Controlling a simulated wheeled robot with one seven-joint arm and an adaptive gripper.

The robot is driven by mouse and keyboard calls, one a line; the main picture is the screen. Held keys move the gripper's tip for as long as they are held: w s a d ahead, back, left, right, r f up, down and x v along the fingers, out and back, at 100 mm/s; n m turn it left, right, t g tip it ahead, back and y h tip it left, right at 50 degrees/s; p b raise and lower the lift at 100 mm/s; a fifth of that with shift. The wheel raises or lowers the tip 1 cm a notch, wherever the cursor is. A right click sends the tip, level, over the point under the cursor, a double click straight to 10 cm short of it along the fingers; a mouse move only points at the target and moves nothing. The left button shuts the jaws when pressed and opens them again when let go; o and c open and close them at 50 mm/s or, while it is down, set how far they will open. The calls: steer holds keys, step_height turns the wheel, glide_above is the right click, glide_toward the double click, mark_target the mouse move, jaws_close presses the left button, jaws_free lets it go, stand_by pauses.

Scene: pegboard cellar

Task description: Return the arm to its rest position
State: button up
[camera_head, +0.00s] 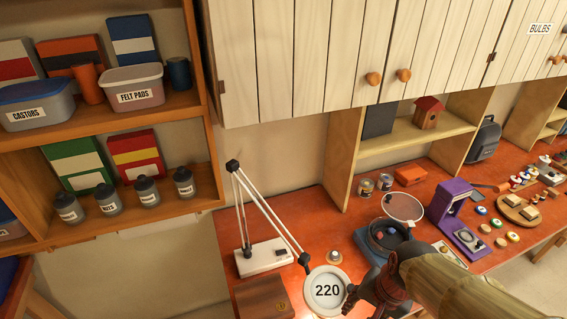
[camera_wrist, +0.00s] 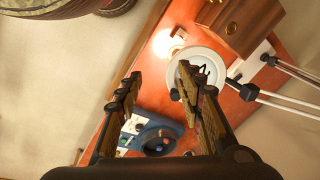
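My gripper (camera_wrist: 160,95) shows in the wrist view with its two fingers spread well apart and nothing between them. It hangs above the red-brown workbench (camera_wrist: 150,75), and the bench top shows through the gap. In the head view my arm reaches in from the lower right.
A white desk lamp (camera_head: 262,258) stands left of the disc, beside a wooden box (camera_head: 262,298). A blue round-topped device (camera_head: 388,237) and a purple machine (camera_head: 456,215) stand close to my arm. White cupboards (camera_head: 300,60) hang above. Shelves (camera_head: 110,130) are at left.

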steer(key=s+n+t+b, duration=0.1)
steer(key=n+b, duration=0.1)
steer(key=b, duration=0.2)
steer(key=s+n+t+b, duration=0.1)
steer(key=n+b, duration=0.1)
steer(key=b, duration=0.3)
steer(key=n+t+h+b, duration=0.1)
steer(key=n+b, duration=0.1)
steer(key=b, duration=0.2)
steer(key=shift+s+d+f+n+t+b, duration=0.3)
steer(key=shift+s+d+f+n+b, duration=0.05)
steer(key=shift+s+d+f+n, duration=0.05)
stand_by(3.1)
